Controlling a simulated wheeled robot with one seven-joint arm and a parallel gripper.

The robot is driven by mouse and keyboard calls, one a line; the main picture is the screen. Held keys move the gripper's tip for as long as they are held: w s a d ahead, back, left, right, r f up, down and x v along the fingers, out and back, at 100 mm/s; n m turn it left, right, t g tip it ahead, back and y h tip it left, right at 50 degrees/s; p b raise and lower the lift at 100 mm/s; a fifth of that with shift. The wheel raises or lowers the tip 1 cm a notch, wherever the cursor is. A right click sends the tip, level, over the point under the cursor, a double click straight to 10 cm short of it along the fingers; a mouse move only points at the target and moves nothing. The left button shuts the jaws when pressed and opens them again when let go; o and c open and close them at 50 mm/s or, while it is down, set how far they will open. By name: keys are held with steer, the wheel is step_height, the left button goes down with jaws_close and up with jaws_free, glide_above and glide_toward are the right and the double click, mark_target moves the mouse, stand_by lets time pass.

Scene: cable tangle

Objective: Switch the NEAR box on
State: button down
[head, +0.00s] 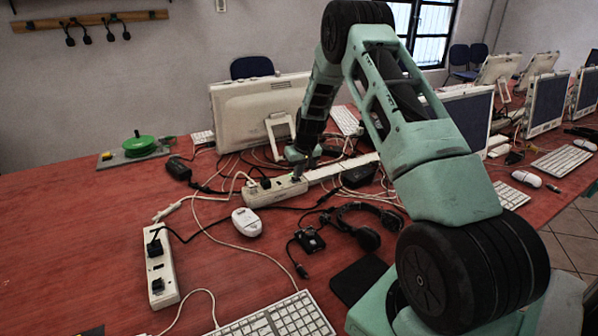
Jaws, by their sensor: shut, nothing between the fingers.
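A white socket box (164,282) with two black plugs lies at the left front of the red table, the nearest of the boxes in the picture. A second white socket box (262,197) lies further back near the middle, with a plug and cables at its left part. A longer white strip (340,167) runs on to the right behind it. My gripper (298,174) is shut and empty, pointing down at the right end of the middle box. I cannot tell whether it touches that box. The switches' positions are too small to make out.
Loose cables cross the table (100,245) around both boxes. A white mouse (247,222), black headset (358,226) and keyboard (275,318) lie in front. A monitor (245,113) stands behind my gripper. A green reel (139,145) sits at the back left.

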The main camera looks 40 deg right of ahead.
mark_target(294, 180)
steer(key=shift+a+f, duration=0.2)
steer(key=shift+a, duration=0.35)
steer(key=shift+a+f, duration=0.2)
steer(key=shift+a, duration=0.3)
steer(key=shift+a+r, duration=0.1)
steer(key=shift+r, duration=0.05)
steer(key=r+p, duration=0.2)
steer(key=r, duration=0.1)
steer(key=r+p, duration=0.1)
steer(key=shift+w+d+r, duration=0.15)
steer(key=shift+w+d, duration=0.05)
steer(key=shift+d, duration=0.05)
steer(key=b+v, duration=0.1)
steer(key=v, duration=0.9)
steer(key=shift+d+b, duration=0.4)
steer(key=shift+d, duration=0.25)
steer(key=shift+s+r, duration=0.1)
steer(key=shift+r, duration=0.15)
steer(key=a+p, duration=0.1)
steer(key=p, duration=0.1)
steer(key=shift+h+p, duration=0.4)
